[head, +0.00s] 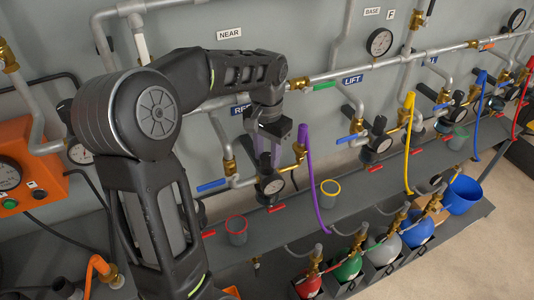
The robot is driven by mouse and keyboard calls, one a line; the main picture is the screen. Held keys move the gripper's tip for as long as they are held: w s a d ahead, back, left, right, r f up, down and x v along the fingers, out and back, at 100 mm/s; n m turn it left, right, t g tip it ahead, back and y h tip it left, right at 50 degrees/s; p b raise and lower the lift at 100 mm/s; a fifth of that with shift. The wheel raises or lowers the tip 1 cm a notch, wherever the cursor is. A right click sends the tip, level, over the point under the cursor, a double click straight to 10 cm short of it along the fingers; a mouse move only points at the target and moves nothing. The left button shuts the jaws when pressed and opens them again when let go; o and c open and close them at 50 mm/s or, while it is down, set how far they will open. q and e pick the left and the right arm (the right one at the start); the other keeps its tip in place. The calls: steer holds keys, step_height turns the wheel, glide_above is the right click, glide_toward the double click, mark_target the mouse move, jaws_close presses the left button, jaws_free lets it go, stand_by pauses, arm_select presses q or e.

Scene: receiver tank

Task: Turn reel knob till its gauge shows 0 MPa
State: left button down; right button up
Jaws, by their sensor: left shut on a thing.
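My left gripper (267,158) reaches down in front of the wall below a partly hidden label beginning "RE" (241,108). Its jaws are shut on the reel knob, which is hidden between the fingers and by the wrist. The reel gauge (271,188) shows just below the jaws, a small dial on a dark regulator body. Its needle is too small to read. My right gripper is not in view.
A purple hose (311,180) hangs close to the right of the gripper. A blue-handled valve (211,185) is at its left. The LIFT regulator (376,144) stands farther right. Red (236,228) and yellow-rimmed (329,190) cups stand on the shelf.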

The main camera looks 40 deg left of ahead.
arm_select(q)
steer(key=n, duration=1.1)
steer(key=shift+r, duration=0.1)
steer(key=n, duration=0.3)
steer(key=shift+n, duration=0.3)
steer(key=n, duration=0.3)
steer(key=shift+n, duration=0.3)
steer(key=n, duration=0.3)
steer(key=shift+n+p, duration=0.4)
steer(key=n+p, duration=0.1)
steer(key=n, duration=0.5)
steer(key=c, duration=0.9)
jaws_free()
steer(key=shift+c, duration=0.2)
